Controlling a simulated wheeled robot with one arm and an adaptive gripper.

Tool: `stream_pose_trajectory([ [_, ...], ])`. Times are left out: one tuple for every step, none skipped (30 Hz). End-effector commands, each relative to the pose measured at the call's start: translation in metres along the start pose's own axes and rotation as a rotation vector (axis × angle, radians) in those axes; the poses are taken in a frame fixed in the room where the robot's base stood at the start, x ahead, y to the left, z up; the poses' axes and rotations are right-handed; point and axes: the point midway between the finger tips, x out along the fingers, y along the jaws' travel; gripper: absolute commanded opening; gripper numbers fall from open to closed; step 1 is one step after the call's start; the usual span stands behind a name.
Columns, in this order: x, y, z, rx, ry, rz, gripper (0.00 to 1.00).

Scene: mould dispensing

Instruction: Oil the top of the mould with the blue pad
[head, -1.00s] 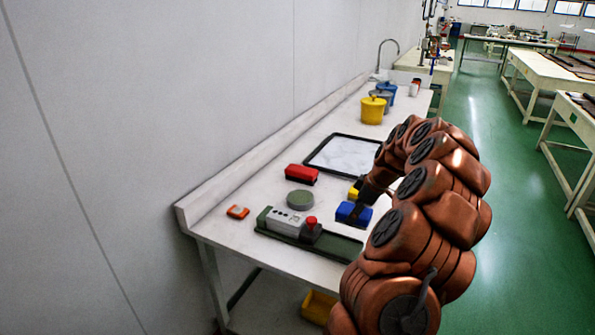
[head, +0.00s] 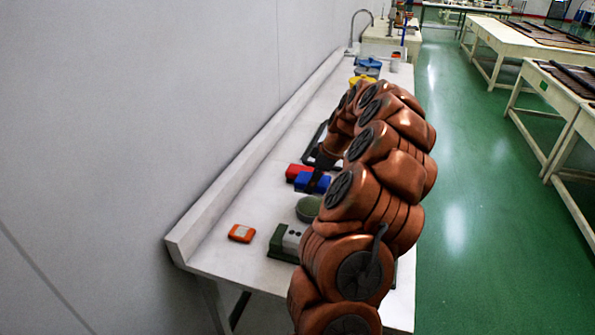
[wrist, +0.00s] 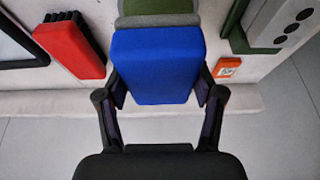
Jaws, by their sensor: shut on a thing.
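My gripper (head: 322,165) is shut on the blue pad (head: 312,182), which is held between the two dark fingers in the wrist view (wrist: 155,65). The grey block with several dark round marks (head: 291,241), likely the mould, lies on a green base and is mostly hidden behind my arm. It shows at the upper right of the wrist view (wrist: 285,22).
A red block with dark bristles (head: 298,172) is close beside the pad. An orange box (head: 241,233) lies near the table's front edge. A dark-framed tray (head: 317,140) and a yellow pot (head: 362,80) are farther back. The wall runs along the left.

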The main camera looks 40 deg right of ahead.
Motion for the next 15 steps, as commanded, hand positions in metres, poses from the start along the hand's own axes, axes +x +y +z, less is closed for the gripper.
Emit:
stream_pose_trajectory([
  [0.0, 0.0, 0.0, 0.0, 0.0, 0.0, 0.4],
  [0.0, 0.0, 0.0, 0.0, 0.0, 0.0, 0.4],
  [0.001, 0.0, 0.001, 0.001, 0.0, 0.0, 0.4],
  [0.002, 0.0, 0.002, 0.002, 0.0, 0.0, 0.4],
  [0.002, 0.0, 0.002, 0.002, 0.0, 0.0, 0.4],
  [0.004, 0.0, 0.003, 0.003, 0.0, 0.0, 0.4],
  [0.005, 0.0, 0.004, 0.003, 0.0, -0.001, 0.4],
  [0.006, 0.0, 0.004, 0.003, 0.0, -0.001, 0.4],
  [0.009, 0.0, 0.005, 0.003, -0.001, -0.002, 0.4],
  [0.01, 0.0, 0.006, 0.003, -0.001, -0.003, 0.4],
  [0.012, 0.0, 0.007, 0.003, -0.001, -0.003, 0.4],
  [0.015, 0.0, 0.008, 0.003, -0.001, -0.003, 0.4],
  [0.018, 0.0, 0.009, 0.003, 0.0, -0.003, 0.4],
  [0.02, 0.0, 0.01, 0.003, 0.0, -0.002, 0.4],
  [0.023, 0.0, 0.011, 0.003, 0.0, 0.0, 0.4],
])
